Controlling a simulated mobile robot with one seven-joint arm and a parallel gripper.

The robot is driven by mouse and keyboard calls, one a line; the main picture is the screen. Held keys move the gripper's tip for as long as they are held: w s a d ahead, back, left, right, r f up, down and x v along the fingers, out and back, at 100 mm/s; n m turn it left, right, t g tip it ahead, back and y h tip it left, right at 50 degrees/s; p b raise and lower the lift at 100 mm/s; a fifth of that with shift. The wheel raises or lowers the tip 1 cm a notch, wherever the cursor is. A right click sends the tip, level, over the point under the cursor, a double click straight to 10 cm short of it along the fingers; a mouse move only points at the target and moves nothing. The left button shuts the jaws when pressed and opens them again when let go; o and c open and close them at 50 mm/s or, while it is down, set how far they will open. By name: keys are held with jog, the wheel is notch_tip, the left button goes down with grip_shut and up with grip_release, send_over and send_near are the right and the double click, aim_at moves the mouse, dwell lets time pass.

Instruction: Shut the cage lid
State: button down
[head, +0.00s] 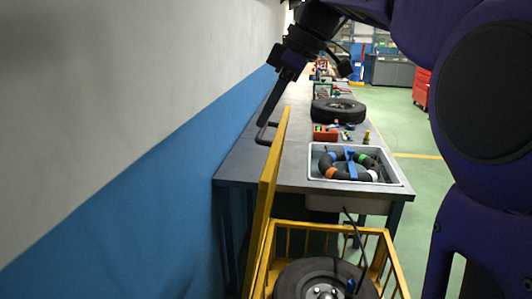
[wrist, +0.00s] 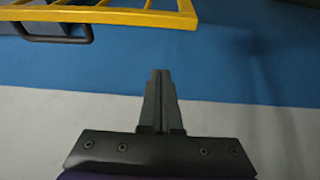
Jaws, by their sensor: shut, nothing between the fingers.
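The yellow cage (head: 384,258) stands low in front of me with a wheel (head: 325,284) inside it. Its yellow lid (head: 268,200) stands up steeply on the cage's left side, so the cage is open at the top. A dark handle (head: 266,133) sticks out to the left near the lid's top edge. My gripper (head: 264,122) is shut and empty, and in the head view its tip appears close to the handle. In the wrist view the fingers (wrist: 160,75) are together, and the lid (wrist: 120,14) and handle (wrist: 60,38) lie apart from them at the upper left.
A long workbench (head: 240,163) runs away behind the cage, bearing a grey tray (head: 402,182) with a dark ring-shaped item, a tyre (head: 338,110) and a red box (head: 325,133). A blue and white wall (head: 130,205) stands close on the left. Green floor (head: 400,125) is open at right.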

jog(key=s+a+b+x, duration=0.1)
jog(key=x, duration=0.9)
jog(key=d, duration=0.4)
jog(key=shift+s+d+f, duration=0.1)
jog(key=shift+d+f, duration=0.1)
jog(key=shift+d, duration=0.1)
